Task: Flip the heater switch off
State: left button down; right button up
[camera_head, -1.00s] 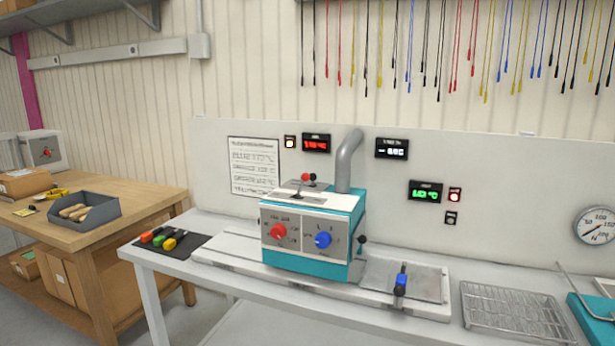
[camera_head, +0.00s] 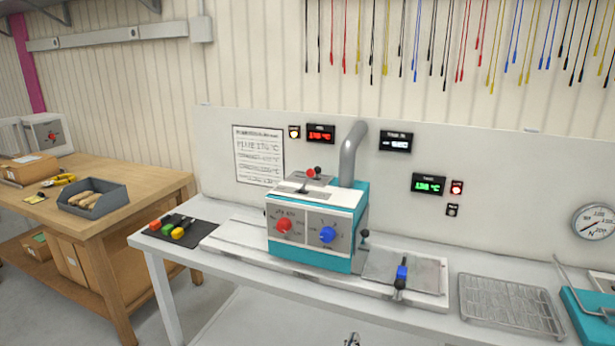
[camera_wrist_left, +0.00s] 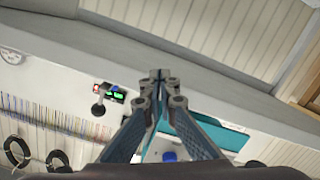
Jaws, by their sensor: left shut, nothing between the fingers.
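A teal and white machine (camera_head: 310,247) stands on the bench, with a red knob (camera_head: 284,226) and a blue knob (camera_head: 328,235) on its grey front. Small lit switches (camera_head: 294,132) and (camera_head: 456,187) and a dark switch (camera_head: 452,210) are on the back panel. Labels are too small to tell which is the heater switch. My left gripper (camera_head: 352,340) just shows at the bottom edge in the head view, in front of the bench. In the left wrist view its fingers (camera_wrist_left: 160,76) are shut and empty, apart from the machine (camera_wrist_left: 215,135).
A black mat (camera_head: 162,238) with coloured-handled tools lies left of the machine. A plate with a blue-handled clamp (camera_head: 400,278) and a wire rack (camera_head: 510,305) are to the right. A pipe (camera_head: 351,155) rises behind the machine. A wooden table (camera_head: 140,190) stands left.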

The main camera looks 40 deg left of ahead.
pick_arm(q)
jog(key=a+r+n+y+p, duration=0.1)
jog(key=a+r+n+y, duration=0.2)
jog(key=r, duration=0.7)
jog(key=w+a+r+n+y+p, duration=0.1)
jog(key=a+r+n+y, duration=0.3)
jog(key=r, duration=0.7)
jog(key=a+r+n+y+p, duration=0.1)
jog(key=a+r+n+y, duration=0.3)
jog(key=a+r, duration=0.3)
notch_tip(320, 180, up, 4)
jog(key=shift+w+r+t, duration=0.25)
jog(key=shift+w+t, duration=0.1)
jog(key=shift+t, duration=0.05)
